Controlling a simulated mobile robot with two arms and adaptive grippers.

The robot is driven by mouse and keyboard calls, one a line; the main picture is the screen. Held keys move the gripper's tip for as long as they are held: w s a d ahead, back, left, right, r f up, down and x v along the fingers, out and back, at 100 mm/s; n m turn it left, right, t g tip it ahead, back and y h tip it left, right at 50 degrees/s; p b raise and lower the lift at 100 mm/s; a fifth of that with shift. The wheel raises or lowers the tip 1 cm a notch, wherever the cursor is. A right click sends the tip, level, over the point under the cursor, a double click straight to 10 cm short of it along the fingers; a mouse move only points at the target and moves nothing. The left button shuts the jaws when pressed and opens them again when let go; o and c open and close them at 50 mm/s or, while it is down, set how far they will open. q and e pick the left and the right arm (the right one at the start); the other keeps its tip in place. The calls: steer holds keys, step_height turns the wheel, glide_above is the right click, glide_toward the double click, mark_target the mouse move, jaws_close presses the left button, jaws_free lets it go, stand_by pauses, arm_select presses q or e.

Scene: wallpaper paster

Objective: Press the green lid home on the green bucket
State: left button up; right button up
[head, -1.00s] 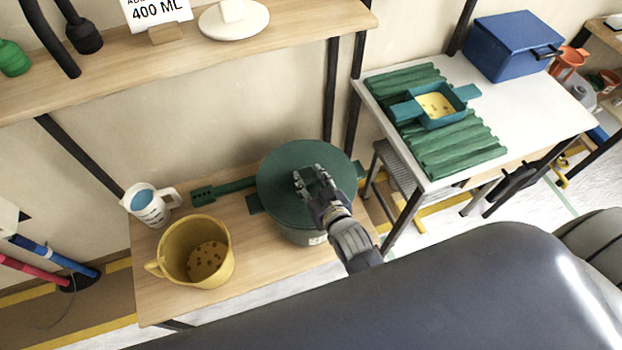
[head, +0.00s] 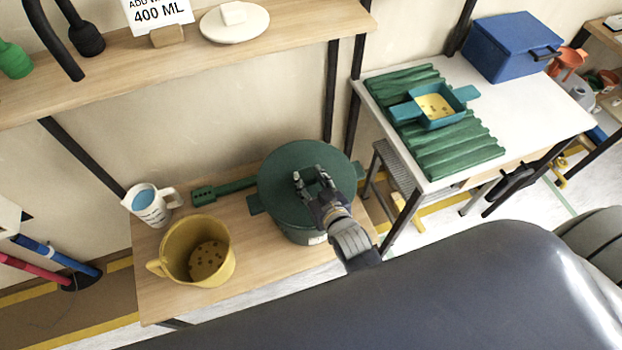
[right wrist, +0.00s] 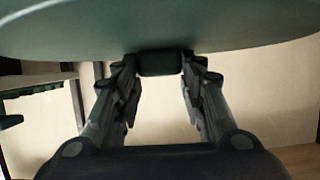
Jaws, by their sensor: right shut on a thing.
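The round dark green lid (head: 285,165) covers the mouth of the green bucket (head: 297,235), which stands on the low wooden table. I cannot tell whether a gap is left between lid and rim. My right gripper (head: 313,178) is over the lid, shut on its dark knob. In the right wrist view, the two fingers (right wrist: 160,72) flank the knob (right wrist: 160,62), and the lid's broad face (right wrist: 160,25) fills the top. The bucket's body is hidden there. My left gripper is not in view.
A yellow bucket (head: 176,250) with brown bits inside and a white jug of blue liquid (head: 150,207) stand left on the wooden table (head: 262,272). A green paddle-like tool (head: 222,190) lies behind. A wooden shelf (head: 110,65) runs above; a white table (head: 520,115) stands right.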

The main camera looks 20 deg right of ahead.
steer(key=shift+f+b, duration=0.85)
steer(key=shift+f, duration=0.4)
stand_by(0.3)
steer(key=o, duration=1.2)
steer(key=shift+s, duration=0.15)
steer(key=v, duration=1.1)
steer(key=shift+s+r, duration=0.3)
steer(key=shift+s, duration=0.05)
